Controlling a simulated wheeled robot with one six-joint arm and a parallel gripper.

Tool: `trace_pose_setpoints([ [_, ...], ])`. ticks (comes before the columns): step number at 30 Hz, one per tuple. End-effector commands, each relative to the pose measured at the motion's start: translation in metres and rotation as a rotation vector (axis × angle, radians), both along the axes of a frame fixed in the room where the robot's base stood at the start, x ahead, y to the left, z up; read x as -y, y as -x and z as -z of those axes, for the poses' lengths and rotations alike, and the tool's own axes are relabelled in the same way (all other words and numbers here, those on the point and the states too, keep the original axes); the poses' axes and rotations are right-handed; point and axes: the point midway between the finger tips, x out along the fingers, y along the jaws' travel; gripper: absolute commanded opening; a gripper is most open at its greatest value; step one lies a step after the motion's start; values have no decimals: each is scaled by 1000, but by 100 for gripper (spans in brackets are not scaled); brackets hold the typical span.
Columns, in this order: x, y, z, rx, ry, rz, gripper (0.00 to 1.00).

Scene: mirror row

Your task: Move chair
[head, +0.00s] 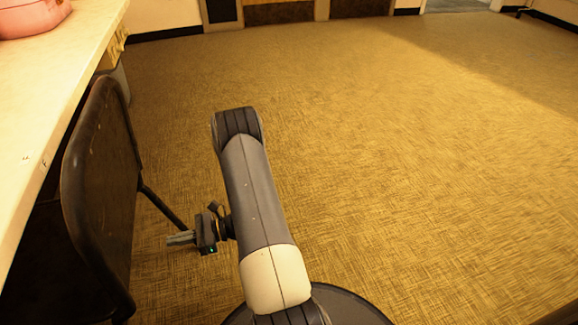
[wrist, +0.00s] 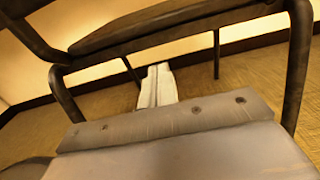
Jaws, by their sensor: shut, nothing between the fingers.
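A dark chair (head: 100,190) stands at the left, pushed up against the counter. Its backrest faces my arm, and a thin leg slants down to the floor. Its lower part is partly cut off by the frame's bottom edge. My gripper (head: 172,239) is shut and empty, low beside the chair, just right of its backrest. In the wrist view, the shut fingers (wrist: 157,84) point in between the chair's dark tubes, beneath the seat (wrist: 170,28). Whether the fingers touch the chair cannot be told.
A cream counter (head: 50,90) runs along the left, with a pink item (head: 32,14) on it. The patterned floor (head: 420,170) is wide and clear to the right. A wall with dark skirting (head: 165,33) closes off the back.

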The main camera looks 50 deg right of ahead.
Motion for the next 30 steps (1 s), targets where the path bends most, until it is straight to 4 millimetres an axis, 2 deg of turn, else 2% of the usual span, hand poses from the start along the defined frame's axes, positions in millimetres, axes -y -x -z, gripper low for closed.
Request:
trace_pose_setpoints([
  [5, 8, 6, 0, 0, -1, 0, 0],
  [16, 3, 3, 0, -1, -1, -3, 0],
  [20, -9, -4, 0, -1, -1, -6, 0],
  [30, -56, -36, 0, 0, 0, -5, 0],
])
